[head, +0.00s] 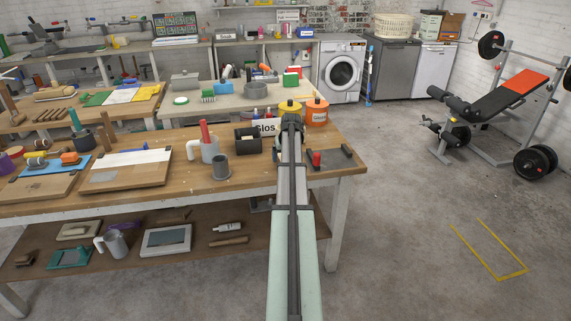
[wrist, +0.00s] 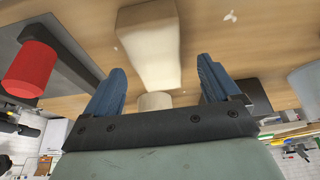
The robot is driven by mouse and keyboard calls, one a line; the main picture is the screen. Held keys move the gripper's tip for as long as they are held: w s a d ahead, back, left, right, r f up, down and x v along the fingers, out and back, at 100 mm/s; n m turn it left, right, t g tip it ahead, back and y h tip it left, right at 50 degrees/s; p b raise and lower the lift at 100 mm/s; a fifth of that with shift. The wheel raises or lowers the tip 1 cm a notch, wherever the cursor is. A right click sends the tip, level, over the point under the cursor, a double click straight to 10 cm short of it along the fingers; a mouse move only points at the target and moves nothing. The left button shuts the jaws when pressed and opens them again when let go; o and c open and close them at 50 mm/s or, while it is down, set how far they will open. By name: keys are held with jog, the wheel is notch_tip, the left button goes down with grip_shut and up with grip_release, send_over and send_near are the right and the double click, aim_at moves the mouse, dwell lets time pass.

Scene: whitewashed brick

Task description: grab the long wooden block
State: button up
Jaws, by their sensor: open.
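The long wooden block (wrist: 148,42), a pale, smooth bar, lies on the wooden worktop in the wrist view. It runs from the top edge down towards the space between my fingers. My gripper (wrist: 161,70) is open, its two blue fingers apart, with the near end of the block in the gap between them as seen here. I cannot tell how far the fingers are from it. In the head view my arm reaches over the workbench (head: 342,172), and I cannot make out the block there.
A red cylinder (wrist: 31,68) stands left in the wrist view; it also shows in the head view (head: 316,159). A grey cylinder (wrist: 308,85) is at right.

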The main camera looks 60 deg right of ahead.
jog(key=x, duration=0.3)
jog(key=shift+d+f, duration=0.2)
jog(key=c, duration=1.2)
jog(key=shift+o, duration=0.2)
jog(key=shift+r, duration=0.2)
